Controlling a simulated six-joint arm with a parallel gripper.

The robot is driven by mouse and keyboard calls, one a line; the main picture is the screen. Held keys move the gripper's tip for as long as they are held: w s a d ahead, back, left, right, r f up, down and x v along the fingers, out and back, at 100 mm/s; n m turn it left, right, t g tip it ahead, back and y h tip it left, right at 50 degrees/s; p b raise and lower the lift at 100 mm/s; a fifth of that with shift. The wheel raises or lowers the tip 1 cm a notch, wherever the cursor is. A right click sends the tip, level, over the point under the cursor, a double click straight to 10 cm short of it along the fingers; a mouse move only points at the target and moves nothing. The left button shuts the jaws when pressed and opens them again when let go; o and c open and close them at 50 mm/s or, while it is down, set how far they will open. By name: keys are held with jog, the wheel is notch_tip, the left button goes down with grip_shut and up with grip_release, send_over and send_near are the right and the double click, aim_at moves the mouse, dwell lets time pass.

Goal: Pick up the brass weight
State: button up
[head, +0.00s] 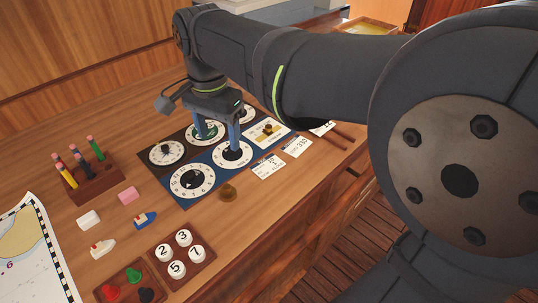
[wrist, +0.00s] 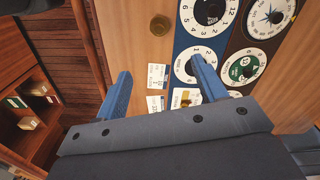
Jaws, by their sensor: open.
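The brass weight (head: 228,191), a small round brass piece, stands on the wooden table just in front of the blue dial panel (head: 178,200). In the wrist view the brass weight (wrist: 159,25) shows near the top, on bare wood. My gripper (head: 218,133) is open and empty, over the dials behind the weight.
A smaller brass piece (head: 267,128) sits on a white plate of the panel. Small cards (head: 268,166) lie right of the weight. A wooden tray of numbered discs (head: 181,254), erasers (head: 129,195) and a pencil block (head: 98,183) stand to the left. The table's front edge is close.

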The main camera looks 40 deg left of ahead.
aim_at(226, 185)
notch_tip(226, 185, down, 13)
jog(key=n, duration=1.6)
jog(key=shift+a+r, duration=0.1)
jog(key=shift+a, duration=0.05)
jog(key=shift+d+f, duration=0.2)
jog(key=shift+f, duration=2.45)
jog(key=c, duration=1.2)
